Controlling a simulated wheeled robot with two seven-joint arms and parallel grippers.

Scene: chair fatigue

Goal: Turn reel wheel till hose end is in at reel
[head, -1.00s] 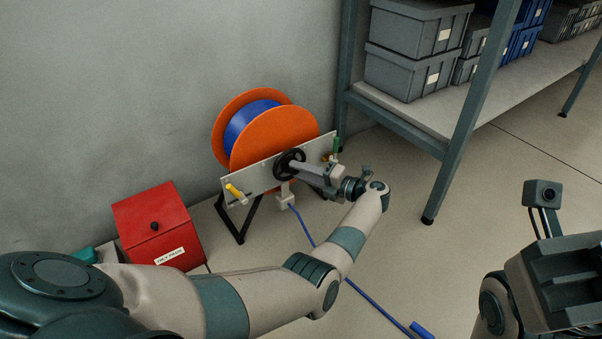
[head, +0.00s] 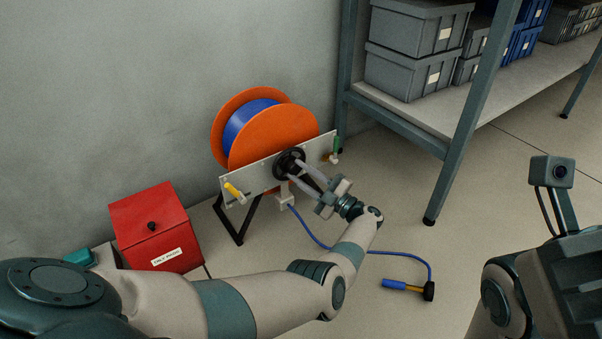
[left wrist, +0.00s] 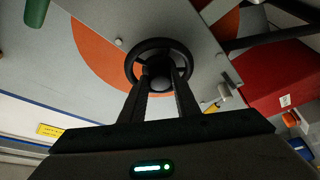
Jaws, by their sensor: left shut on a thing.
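The reel (head: 274,137) has orange discs and blue hose wound on its drum, behind a grey plate near the wall. Its small black wheel (head: 290,161) is on the plate's front; it also shows in the left wrist view (left wrist: 135,64). My left gripper (head: 289,169) is shut on the wheel, its two fingers meeting at the hub and lower rim. The blue hose (head: 325,245) runs from below the plate across the floor to the hose end (head: 408,288), a blue, yellow and black piece lying right of my left forearm.
A yellow-handled lever (head: 233,191) and a green one (head: 336,147) stand at the plate's ends. A red box (head: 155,225) is at left. A shelf rack (head: 462,130) with grey and blue bins stands at right. The floor between is otherwise clear.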

